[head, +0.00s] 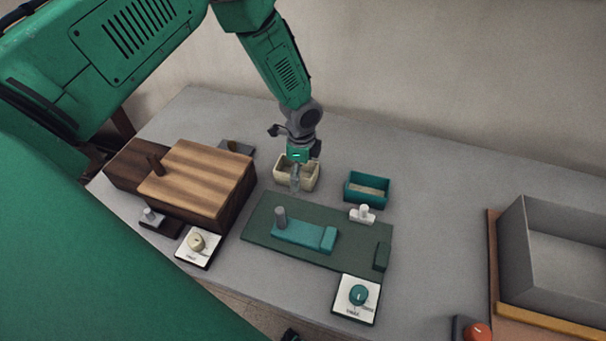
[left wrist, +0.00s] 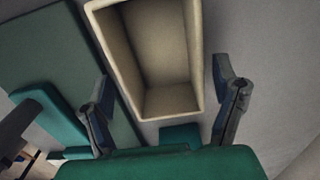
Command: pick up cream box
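The cream box (head: 311,178) is a small open-topped box standing on the grey table, towards its back edge. In the left wrist view the cream box (left wrist: 150,60) looks empty, with its inside and rim showing. My left gripper (head: 295,180) is above the box and overlaps it in the head view. In the left wrist view its two fingers (left wrist: 168,95) are spread apart, with the near end of the box between them. I cannot tell whether either finger touches the box. My right gripper does not show clearly.
A teal box (head: 354,193) stands right of the cream box. A dark green board (head: 262,232) with a teal block (head: 300,234) lies in front. A wooden box (head: 195,180) stands to the left. A grey bin (head: 517,250) stands at the right.

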